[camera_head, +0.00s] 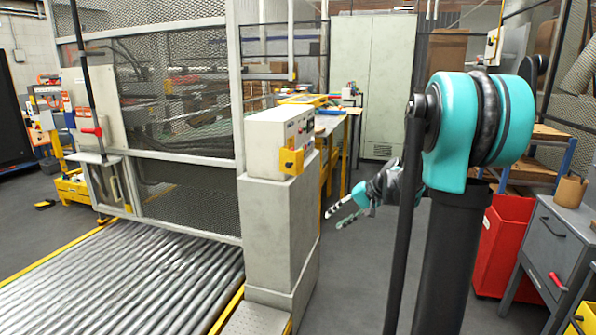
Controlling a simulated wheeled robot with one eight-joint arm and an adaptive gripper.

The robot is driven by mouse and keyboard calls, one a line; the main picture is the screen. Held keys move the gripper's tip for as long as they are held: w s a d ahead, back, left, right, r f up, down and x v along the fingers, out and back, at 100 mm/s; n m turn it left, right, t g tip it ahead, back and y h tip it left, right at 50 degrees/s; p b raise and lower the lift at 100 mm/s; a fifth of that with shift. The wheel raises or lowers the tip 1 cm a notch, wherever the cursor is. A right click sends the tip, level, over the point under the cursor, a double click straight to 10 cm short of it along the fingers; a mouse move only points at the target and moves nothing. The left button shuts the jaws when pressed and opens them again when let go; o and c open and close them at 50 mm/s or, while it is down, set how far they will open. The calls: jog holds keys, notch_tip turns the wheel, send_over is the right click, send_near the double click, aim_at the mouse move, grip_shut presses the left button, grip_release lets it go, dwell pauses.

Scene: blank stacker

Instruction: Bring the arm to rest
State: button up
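My gripper (337,214) is right of the picture's middle, partly hidden behind my own black and teal arm. Its two thin light fingers point left and stand apart, with nothing between them. It hangs in the air to the right of the grey pedestal, and no contact with anything shows. My arm's large teal joint stands upright in front on the right.
A control box (281,141) with a yellow fitting tops the grey pedestal (275,235). A roller conveyor (130,285) and mesh fence (160,100) are at left. A red bin (503,245) and grey drawer cabinet (555,245) stand at right. Grey floor (345,285) is open between.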

jog(key=s+d+f+n+h, duration=0.1)
jog(key=s+f, duration=0.3)
jog(key=s, duration=0.5)
jog(key=s+d+f+n+h, duration=0.1)
jog(key=s+d+f+h, duration=0.2)
jog(key=s, duration=0.6)
jog(key=s+d+f+n+h, duration=0.1)
jog(key=s+f+h, duration=0.2)
jog(key=s+f, duration=0.4)
jog(key=s, duration=0.2)
jog(key=shift+s+d+t+h, duration=0.35)
jog(key=shift+d+t+h, duration=0.05)
jog(key=shift+r, duration=0.1)
